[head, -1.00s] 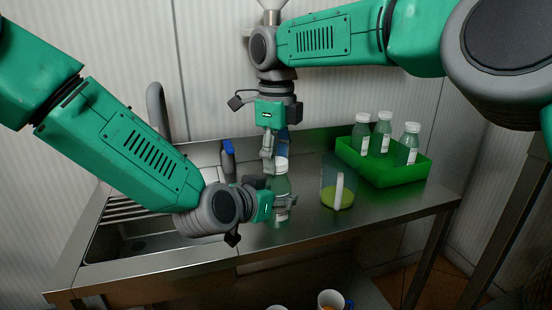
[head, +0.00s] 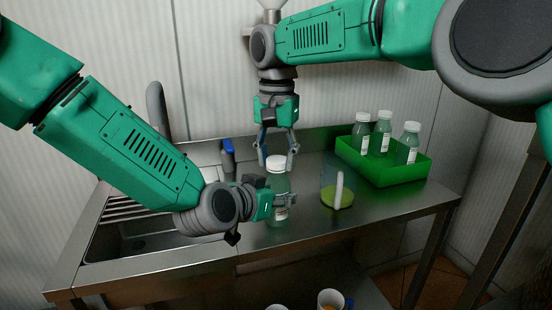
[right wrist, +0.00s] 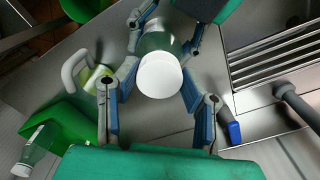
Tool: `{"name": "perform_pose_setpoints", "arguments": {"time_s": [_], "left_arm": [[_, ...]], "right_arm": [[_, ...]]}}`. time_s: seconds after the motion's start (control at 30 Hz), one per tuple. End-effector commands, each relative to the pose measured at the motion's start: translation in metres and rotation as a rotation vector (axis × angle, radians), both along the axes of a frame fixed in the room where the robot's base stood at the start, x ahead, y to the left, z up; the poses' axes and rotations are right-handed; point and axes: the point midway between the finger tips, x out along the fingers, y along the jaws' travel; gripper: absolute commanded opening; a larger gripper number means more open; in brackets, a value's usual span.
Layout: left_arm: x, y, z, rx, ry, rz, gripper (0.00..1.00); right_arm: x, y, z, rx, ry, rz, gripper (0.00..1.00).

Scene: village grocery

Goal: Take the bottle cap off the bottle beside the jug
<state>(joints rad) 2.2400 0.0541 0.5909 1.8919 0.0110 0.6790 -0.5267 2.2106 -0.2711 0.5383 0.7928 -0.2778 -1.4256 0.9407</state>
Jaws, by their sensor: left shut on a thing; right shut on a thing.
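The bottle (head: 279,183), pale green with a white bottle cap (head: 276,162), stands upright on the steel counter. The jug (head: 337,198), clear with a white handle and a green base, stands to its right. My left gripper (head: 284,201) is shut on the bottle's body from the side. My right gripper (head: 277,158) points straight down over the bottle and is shut on the cap, one finger on each side. In the right wrist view the cap (right wrist: 160,75) sits between the blue finger pads, and the bottle body (right wrist: 157,42) shows beyond it.
A green crate (head: 385,176) with three capped bottles stands at the back right. A sink (head: 125,240) with a grey faucet (head: 157,108) is at the left. A blue-topped item (head: 228,147) stands behind the bottle. Cups (head: 330,299) are below the counter.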

Motion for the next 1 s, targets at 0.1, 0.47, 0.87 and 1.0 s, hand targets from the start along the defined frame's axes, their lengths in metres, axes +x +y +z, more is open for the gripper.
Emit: {"name": "perform_pose_setpoints", "arguments": {"time_s": [0.1,0.47,0.87,1.0], "left_arm": [[-0.0029,-0.0012,-0.0023,0.004,0.005,-0.007,0.00],[-0.0040,-0.0023,-0.0025,0.005,0.005,-0.010,0.00],[-0.0051,-0.0035,-0.0030,0.006,0.007,-0.013,0.00],[-0.0052,-0.0038,-0.0031,0.005,0.007,-0.014,0.00]], "right_arm": [[0.0036,-0.0023,0.0013,0.000,-0.011,0.250,0.02],[0.0040,-0.0021,0.0021,0.001,-0.012,1.056,0.02],[0.0036,-0.0012,0.0021,0.003,-0.009,1.963,0.02],[0.0031,-0.0003,0.0022,0.005,-0.007,2.283,0.02]]}}
